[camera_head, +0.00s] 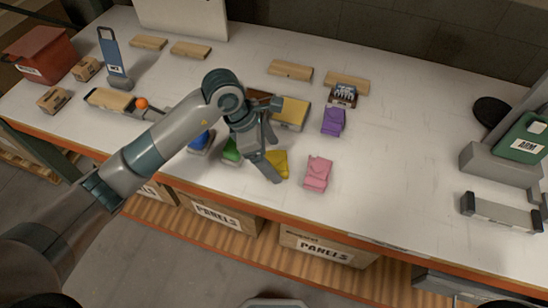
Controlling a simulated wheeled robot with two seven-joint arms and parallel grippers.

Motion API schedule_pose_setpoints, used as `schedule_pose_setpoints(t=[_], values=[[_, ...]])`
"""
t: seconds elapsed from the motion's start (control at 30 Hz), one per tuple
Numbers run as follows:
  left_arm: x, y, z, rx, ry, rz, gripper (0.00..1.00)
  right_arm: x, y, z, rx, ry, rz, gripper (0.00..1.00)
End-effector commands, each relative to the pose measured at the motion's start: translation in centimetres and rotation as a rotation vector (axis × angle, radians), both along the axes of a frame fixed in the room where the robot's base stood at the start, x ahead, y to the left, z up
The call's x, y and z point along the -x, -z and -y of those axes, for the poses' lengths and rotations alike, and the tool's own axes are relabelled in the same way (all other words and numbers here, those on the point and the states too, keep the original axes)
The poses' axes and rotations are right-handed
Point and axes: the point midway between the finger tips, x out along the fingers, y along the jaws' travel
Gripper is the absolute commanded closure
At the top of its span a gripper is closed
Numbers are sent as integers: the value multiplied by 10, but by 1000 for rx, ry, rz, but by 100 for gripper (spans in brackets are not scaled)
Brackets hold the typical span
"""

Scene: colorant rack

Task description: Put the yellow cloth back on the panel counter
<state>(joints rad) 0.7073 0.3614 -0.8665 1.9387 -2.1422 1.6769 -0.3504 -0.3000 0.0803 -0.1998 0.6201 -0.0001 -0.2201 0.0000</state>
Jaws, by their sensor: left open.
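The yellow cloth (281,163) lies near the front edge of the long white counter (400,150), between a green piece (231,151) and a pink folded piece (317,174). My left gripper (271,160) is open and points down right at the yellow cloth, covering its left part. I cannot tell whether the fingers touch the cloth or whether it lies between them. My right gripper is not in view.
A blue piece (201,141) lies left of the green one, a purple piece (333,121) behind the pink one. A yellow-topped block (293,113) stands behind my gripper. Boxes marked PANELS (330,248) sit below. The counter's right middle is clear.

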Motion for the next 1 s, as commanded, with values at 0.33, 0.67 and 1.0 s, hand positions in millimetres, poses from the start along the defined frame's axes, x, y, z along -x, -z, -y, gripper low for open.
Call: schedule_pose_setpoints(t=[0.33, 0.67, 1.0], values=[[1, -53, -24, 0, 0, 6, 16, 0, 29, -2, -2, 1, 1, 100], [3, -91, -39, 0, -2, 1, 16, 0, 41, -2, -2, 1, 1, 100], [3, -97, -41, 0, -1, 0, 16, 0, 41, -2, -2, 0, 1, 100]])
